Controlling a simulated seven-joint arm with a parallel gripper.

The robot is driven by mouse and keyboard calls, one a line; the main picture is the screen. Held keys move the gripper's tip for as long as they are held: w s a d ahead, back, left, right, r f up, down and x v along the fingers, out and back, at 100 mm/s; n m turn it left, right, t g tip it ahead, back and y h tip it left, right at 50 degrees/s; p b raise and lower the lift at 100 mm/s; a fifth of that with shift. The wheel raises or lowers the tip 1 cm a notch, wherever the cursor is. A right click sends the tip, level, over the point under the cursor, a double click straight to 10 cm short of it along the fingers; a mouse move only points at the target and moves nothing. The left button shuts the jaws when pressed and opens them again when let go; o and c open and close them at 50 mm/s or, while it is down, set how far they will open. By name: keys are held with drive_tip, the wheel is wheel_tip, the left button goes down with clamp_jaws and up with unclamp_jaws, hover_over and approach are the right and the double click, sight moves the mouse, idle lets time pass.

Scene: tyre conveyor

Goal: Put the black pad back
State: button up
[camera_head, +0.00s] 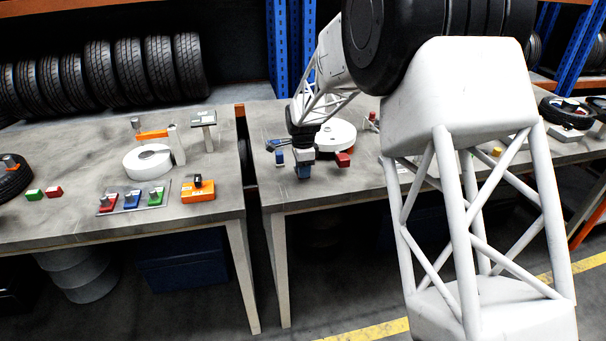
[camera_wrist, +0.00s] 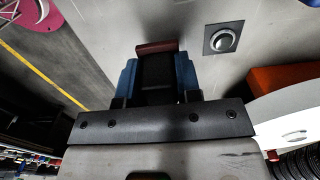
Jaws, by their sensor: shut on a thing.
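My gripper (camera_head: 304,172) is low over the front of the middle table, left of a white disc. In the wrist view its blue fingers (camera_wrist: 157,82) are closed around a black piece, which appears to be the black pad (camera_wrist: 157,72). A dark red strip (camera_wrist: 157,47) shows at the far end of the black piece; I cannot tell whether it is part of it. In the head view the held piece is hidden by the gripper, and I cannot tell whether it touches the table.
A round knob on a dark plate (camera_wrist: 222,40) lies close by in the wrist view. A gap separates the left table (camera_head: 80,222) from mine.

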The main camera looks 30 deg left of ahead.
drive_tip(key=shift+f, duration=1.05)
drive_tip(key=shift+f, duration=0.15)
drive_tip(key=o, duration=0.8)
drive_tip(key=shift+o, duration=0.2)
wheel_tip(320, 180, up, 12)
drive_tip(key=shift+r, duration=0.15)
drive_tip(key=shift+d, duration=0.1)
idle(0.4)
